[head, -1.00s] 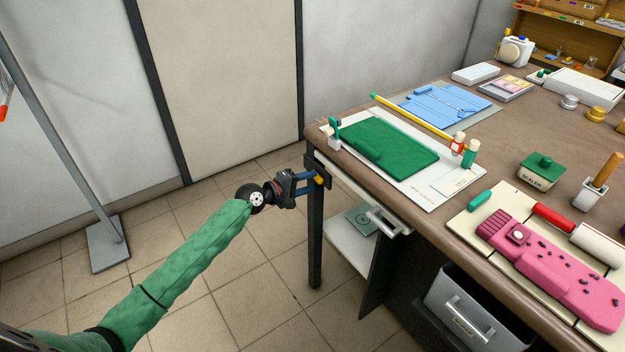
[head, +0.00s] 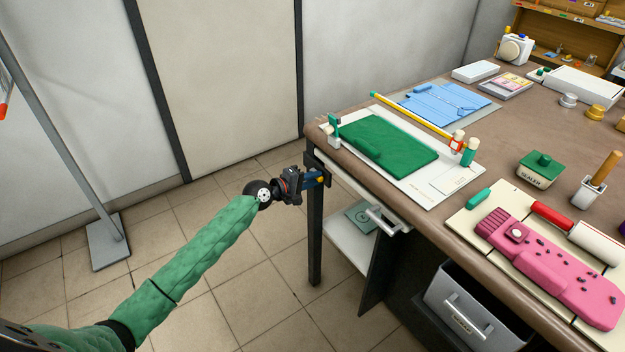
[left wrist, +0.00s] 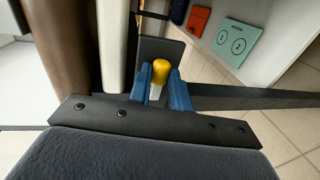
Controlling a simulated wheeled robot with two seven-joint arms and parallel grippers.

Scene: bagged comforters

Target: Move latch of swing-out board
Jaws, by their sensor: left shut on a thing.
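The latch has a yellow knob (left wrist: 161,71) on a dark metal bracket (left wrist: 160,48) by the table's near left corner. My left gripper (left wrist: 162,90) has its blue fingers on either side of the knob and is shut on it. In the head view my left gripper (head: 318,180) reaches the bracket at the corner and mostly hides the knob. A pale board edge (head: 350,185) runs under the tabletop, with a metal handle (head: 382,221) near its right end; it seems to be the swing-out board. My right gripper is not in view.
The brown table (head: 390,205) holds a green bagged piece (head: 390,147) on a white sheet, a pink piece (head: 550,265) and a roller (head: 598,242). A grey drawer (head: 470,312) is below. The tiled floor left of the table is open, with a stand foot (head: 110,242) farther left.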

